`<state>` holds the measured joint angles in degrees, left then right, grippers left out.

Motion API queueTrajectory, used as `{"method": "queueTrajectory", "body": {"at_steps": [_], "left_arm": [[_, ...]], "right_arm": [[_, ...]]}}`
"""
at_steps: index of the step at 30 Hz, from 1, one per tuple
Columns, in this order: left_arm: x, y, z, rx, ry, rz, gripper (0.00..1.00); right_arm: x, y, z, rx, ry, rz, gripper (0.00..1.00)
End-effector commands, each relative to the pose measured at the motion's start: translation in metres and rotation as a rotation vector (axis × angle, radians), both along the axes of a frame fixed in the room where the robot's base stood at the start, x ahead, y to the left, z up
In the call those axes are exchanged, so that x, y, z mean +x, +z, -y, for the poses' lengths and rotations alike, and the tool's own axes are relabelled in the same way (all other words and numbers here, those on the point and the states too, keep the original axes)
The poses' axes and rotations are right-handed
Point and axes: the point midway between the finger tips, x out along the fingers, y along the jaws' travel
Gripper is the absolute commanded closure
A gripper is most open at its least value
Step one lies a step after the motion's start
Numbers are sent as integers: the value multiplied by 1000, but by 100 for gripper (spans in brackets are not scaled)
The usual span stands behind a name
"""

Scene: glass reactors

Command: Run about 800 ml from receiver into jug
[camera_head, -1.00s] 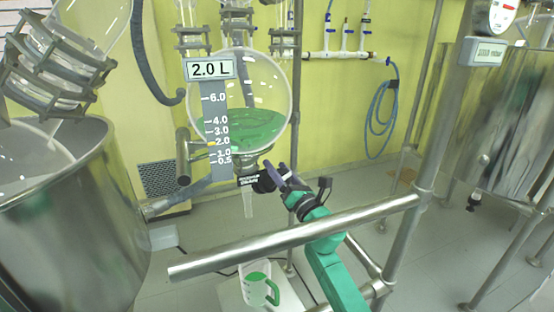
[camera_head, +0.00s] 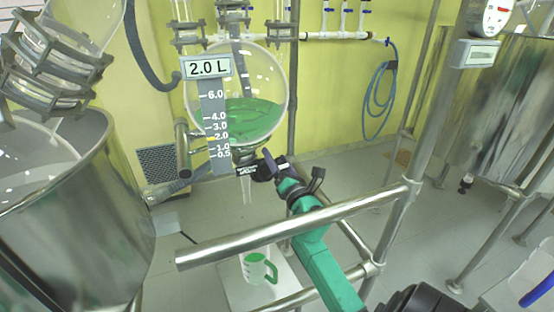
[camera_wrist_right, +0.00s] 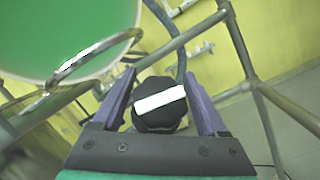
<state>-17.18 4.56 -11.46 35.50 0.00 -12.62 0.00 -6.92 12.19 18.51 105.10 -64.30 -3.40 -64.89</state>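The receiver (camera_head: 262,80) is a round glass vessel with green liquid in its lower part. My right gripper (camera_wrist_right: 160,88) has purple fingers apart on either side of the black valve knob (camera_wrist_right: 150,118), which has a white bar. Thin gaps seem to show beside the knob. My left gripper is not in view.
A large steel vessel (camera_head: 95,235) stands at left, and a steel tank (camera_head: 515,105) at right. A blue hose (camera_head: 370,105) hangs on the back wall. The jug's pale platform (camera_head: 285,285) has bare room.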

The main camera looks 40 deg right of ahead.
Motion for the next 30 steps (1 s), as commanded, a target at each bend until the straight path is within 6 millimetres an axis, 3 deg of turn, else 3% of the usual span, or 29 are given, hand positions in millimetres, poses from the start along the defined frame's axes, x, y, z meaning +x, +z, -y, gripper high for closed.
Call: {"method": "queueTrajectory", "body": {"at_steps": [11,21,30], "left_arm": [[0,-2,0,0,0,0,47],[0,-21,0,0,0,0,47],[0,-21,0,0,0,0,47]], "right_arm": [[-3,-2,-1,0,1,-1,8],[-63,-18,-20,1,0,-3,8],[-70,-15,-23,0,1,1,8]]}}
